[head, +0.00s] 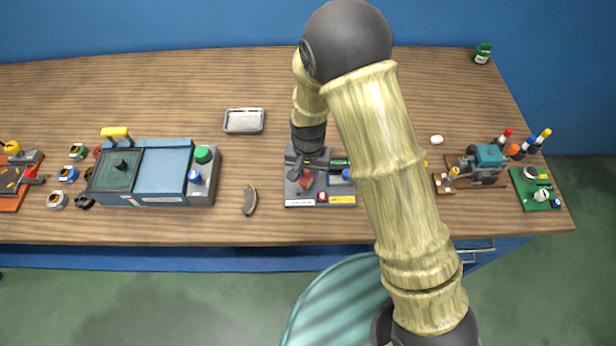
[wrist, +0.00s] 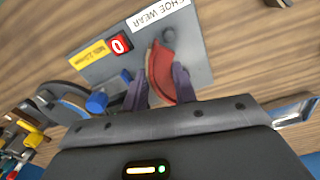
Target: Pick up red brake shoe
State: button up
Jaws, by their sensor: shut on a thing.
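The red brake shoe (wrist: 160,70) is a curved piece between my gripper's two fingers (wrist: 160,90) in the wrist view. My gripper is shut on it, and the shoe is at the grey gauge plate (wrist: 195,60), which has a "SHOE WEAR" label. I cannot tell whether the shoe touches the plate. In the head view the red shoe (head: 306,180) shows small below my gripper (head: 308,168), over the grey gauge plate (head: 325,199). My arm hides part of that plate's right side.
A grey curved shoe (head: 250,200) lies left of the plate. A metal tray (head: 244,121) is behind it. A blue toolbox-like unit (head: 165,171) stands left, a teal vise-like device (head: 486,160) right. A green jar (head: 482,53) stands at the back right. The back of the table is mostly clear.

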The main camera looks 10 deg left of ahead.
aim_at(308, 175)
notch_tip(308, 175, up, 7)
jog(key=shift+r+b, duration=0.1)
jog(key=shift+b, duration=0.35)
dwell(0.4)
